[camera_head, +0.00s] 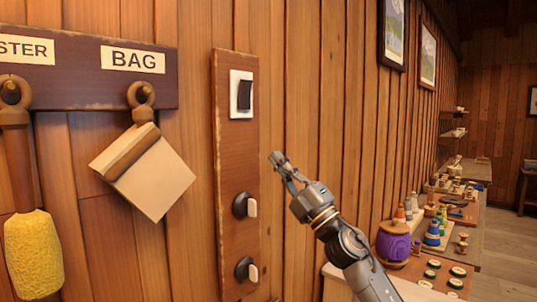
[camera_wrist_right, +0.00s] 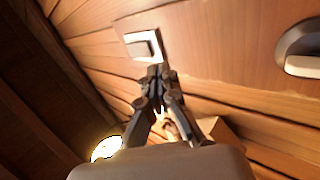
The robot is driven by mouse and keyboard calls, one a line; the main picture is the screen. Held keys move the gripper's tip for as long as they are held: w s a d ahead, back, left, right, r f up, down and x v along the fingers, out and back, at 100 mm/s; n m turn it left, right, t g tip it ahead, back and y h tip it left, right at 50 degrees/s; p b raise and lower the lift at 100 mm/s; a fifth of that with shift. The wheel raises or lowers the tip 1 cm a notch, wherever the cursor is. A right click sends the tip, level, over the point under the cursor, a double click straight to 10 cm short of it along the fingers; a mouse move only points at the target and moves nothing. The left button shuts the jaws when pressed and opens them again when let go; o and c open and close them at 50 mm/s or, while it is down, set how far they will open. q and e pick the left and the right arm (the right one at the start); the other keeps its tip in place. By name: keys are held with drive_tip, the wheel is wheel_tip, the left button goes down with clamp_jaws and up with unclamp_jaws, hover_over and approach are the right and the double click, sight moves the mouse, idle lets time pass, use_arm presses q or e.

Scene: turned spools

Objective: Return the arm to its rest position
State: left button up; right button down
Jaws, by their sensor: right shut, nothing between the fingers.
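My right gripper (camera_head: 277,158) is shut and empty. In the head view it stands just right of a brown wooden switch panel (camera_head: 236,150) on the plank wall, apart from it as far as I can tell. The right wrist view also shows the gripper (camera_wrist_right: 158,72), its fingertips together, with a white-framed dark switch (camera_wrist_right: 143,47) beyond them. In the head view that switch (camera_head: 241,94) is at the top of the panel, above the gripper. My left gripper is not in view.
Two dark knobs (camera_head: 243,205) (camera_head: 246,270) with pale levers sit low on the panel. A bag (camera_head: 150,170) and a yellow duster (camera_head: 34,255) hang from a rail at left. At right, a long bench holds a purple barrel (camera_head: 392,241) and several spools. Framed pictures hang above.

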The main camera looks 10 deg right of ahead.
drive_tip(key=shift+s+d+f, duration=0.1)
drive_tip(key=shift+s+f, duration=0.35)
drive_tip(key=shift+s, duration=0.2)
drive_tip(key=shift+w, duration=0.1)
